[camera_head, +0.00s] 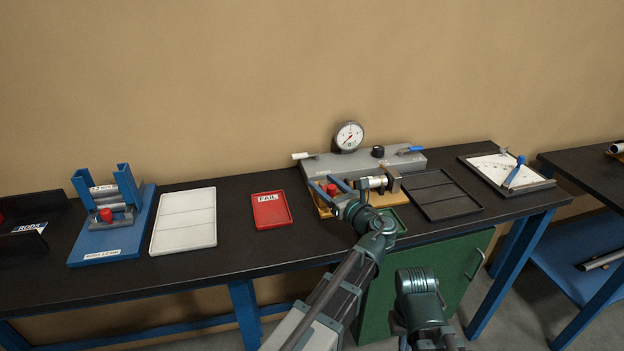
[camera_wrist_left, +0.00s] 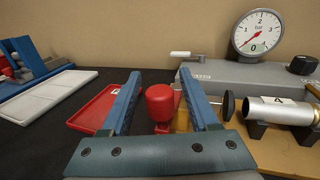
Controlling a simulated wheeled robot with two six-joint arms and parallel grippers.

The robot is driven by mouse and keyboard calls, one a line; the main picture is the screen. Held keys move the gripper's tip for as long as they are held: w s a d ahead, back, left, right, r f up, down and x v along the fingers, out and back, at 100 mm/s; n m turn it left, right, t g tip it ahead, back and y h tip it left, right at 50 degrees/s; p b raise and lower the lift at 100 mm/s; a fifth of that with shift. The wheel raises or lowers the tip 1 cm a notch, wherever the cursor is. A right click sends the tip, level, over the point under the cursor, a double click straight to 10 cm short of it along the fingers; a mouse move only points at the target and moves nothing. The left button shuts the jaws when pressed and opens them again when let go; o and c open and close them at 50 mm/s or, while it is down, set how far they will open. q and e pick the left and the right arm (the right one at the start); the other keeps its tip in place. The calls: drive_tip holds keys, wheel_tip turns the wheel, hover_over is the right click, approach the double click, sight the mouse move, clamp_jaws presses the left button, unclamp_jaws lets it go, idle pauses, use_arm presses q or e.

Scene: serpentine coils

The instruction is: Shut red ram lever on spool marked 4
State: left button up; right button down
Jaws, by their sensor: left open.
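The red ram lever (camera_wrist_left: 160,102) has a round red knob and stands on an orange-brown base. In the left wrist view it is between the two blue fingers of my left gripper (camera_wrist_left: 160,76), which are open around it. In the head view the red knob (camera_head: 332,190) also shows between the fingers. The spool marked 4 (camera_wrist_left: 283,108), a silver cylinder with a brass end, lies on dark supports to the right. A black ram pad (camera_wrist_left: 228,104) faces its left end, with a small gap visible. The spool also shows in the head view (camera_head: 376,182).
A grey gauge manifold (camera_head: 325,166) stands behind; its dial (camera_head: 348,136) reads near 0. A red FAIL tray (camera_head: 271,210) and a white tray (camera_head: 184,220) lie left. A dark divided tray (camera_head: 440,194) lies right. A blue stand (camera_head: 112,235) is far left.

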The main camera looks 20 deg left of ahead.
use_arm(q)
drive_tip(key=shift+w+a, duration=0.15)
clamp_jaws()
idle(1.4)
